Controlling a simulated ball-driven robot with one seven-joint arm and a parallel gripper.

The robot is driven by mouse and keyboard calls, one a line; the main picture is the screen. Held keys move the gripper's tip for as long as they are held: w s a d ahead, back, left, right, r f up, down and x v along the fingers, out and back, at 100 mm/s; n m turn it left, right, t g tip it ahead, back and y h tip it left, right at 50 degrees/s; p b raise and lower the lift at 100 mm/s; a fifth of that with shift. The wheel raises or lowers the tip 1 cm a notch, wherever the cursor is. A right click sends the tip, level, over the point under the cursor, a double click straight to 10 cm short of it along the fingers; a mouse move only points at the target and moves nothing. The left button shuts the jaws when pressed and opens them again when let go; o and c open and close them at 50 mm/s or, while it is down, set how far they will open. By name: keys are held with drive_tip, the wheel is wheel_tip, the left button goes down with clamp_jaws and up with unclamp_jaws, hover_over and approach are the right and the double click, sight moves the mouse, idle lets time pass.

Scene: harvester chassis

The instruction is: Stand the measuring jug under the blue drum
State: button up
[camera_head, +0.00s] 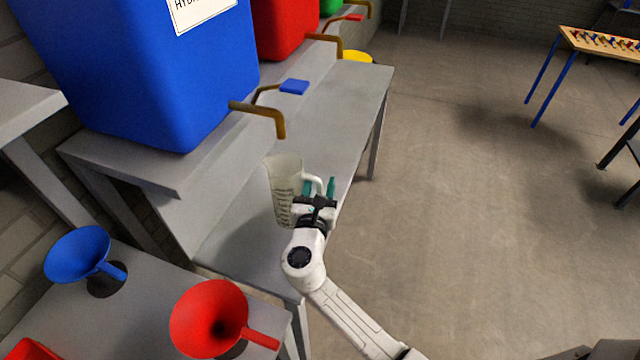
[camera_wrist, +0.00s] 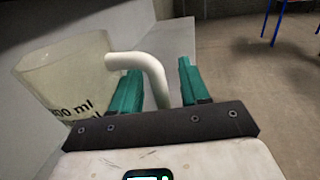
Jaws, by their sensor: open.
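The measuring jug (camera_head: 284,187), translucent with dark markings and a white handle, stands upright on the lower grey shelf, roughly below the brass spout of the blue drum (camera_head: 150,70). In the wrist view the jug (camera_wrist: 65,75) is on the left, and its handle (camera_wrist: 150,68) reaches between my teal fingers. My gripper (camera_head: 319,188) is open at the handle side of the jug. In the wrist view my gripper (camera_wrist: 158,85) has its fingers apart, the left one close to the handle; whether they touch I cannot tell. The jug's base is partly hidden by my gripper.
The spout (camera_head: 265,115) and blue tap lever (camera_head: 294,87) jut out above the jug. A red drum (camera_head: 285,30) stands behind the blue one. A blue funnel (camera_head: 78,255) and a red funnel (camera_head: 210,318) are on the near bench.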

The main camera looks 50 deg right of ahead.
drive_tip(key=v, duration=0.6)
drive_tip(key=shift+s+a+f+b, duration=0.1)
drive_tip(key=shift+s+a+b, duration=0.2)
drive_tip(key=shift+b, duration=0.1)
drive_tip(key=s+d+f+m+g+y, duration=0.3)
drive_tip(key=s+f+m+g+y, duration=0.3)
drive_tip(key=s+m, duration=0.75)
drive_tip(key=s+a+f+m+g+y, duration=0.2)
drive_tip(key=s+a+f+m+y, duration=0.3)
drive_tip(key=s+a+m+y, duration=0.4)
drive_tip(key=shift+a+m, duration=1.15)
drive_tip(key=shift+a, duration=0.15)
